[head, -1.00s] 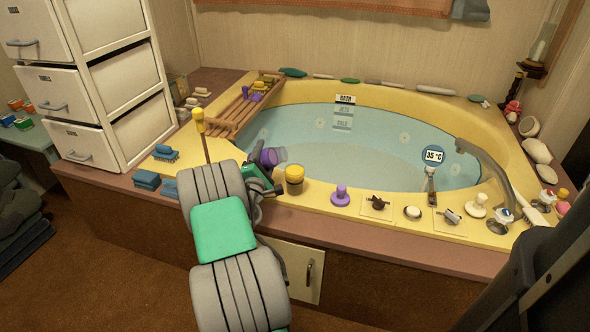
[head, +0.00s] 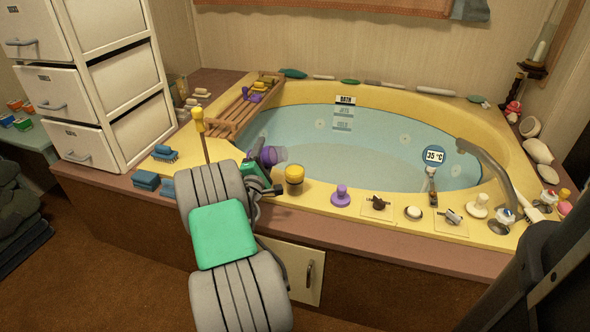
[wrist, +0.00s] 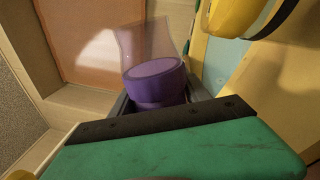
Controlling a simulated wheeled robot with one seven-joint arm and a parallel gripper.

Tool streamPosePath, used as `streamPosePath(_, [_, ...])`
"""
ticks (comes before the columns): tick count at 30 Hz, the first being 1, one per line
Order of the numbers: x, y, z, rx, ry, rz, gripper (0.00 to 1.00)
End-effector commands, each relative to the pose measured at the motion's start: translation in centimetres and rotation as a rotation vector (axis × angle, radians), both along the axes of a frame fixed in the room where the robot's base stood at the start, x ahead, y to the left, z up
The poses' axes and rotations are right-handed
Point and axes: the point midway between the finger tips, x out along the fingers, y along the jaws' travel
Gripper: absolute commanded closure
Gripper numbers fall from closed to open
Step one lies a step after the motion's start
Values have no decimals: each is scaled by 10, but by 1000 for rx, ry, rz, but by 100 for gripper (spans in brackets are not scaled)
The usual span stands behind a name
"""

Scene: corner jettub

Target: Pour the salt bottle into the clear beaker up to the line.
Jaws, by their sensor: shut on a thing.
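My gripper (head: 266,166) is over the tub's near left rim. It is shut on a purple and clear vessel (head: 269,156). A yellow-topped jar (head: 294,174) stands on the rim just right of my gripper. I cannot make out a separate clear beaker or a fill line.
The tub (head: 390,165) holds pale blue water. A purple knob (head: 341,196), taps and dishes line the near rim to the right. A yellow-handled stick (head: 199,121) stands left of my gripper. A wooden rack (head: 240,112) spans the left corner. White drawers (head: 90,75) stand left.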

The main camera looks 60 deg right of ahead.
Motion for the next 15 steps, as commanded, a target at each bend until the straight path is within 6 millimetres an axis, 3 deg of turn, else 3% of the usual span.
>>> streamPosePath(15, [-1,0,5,10,-51,0,100])
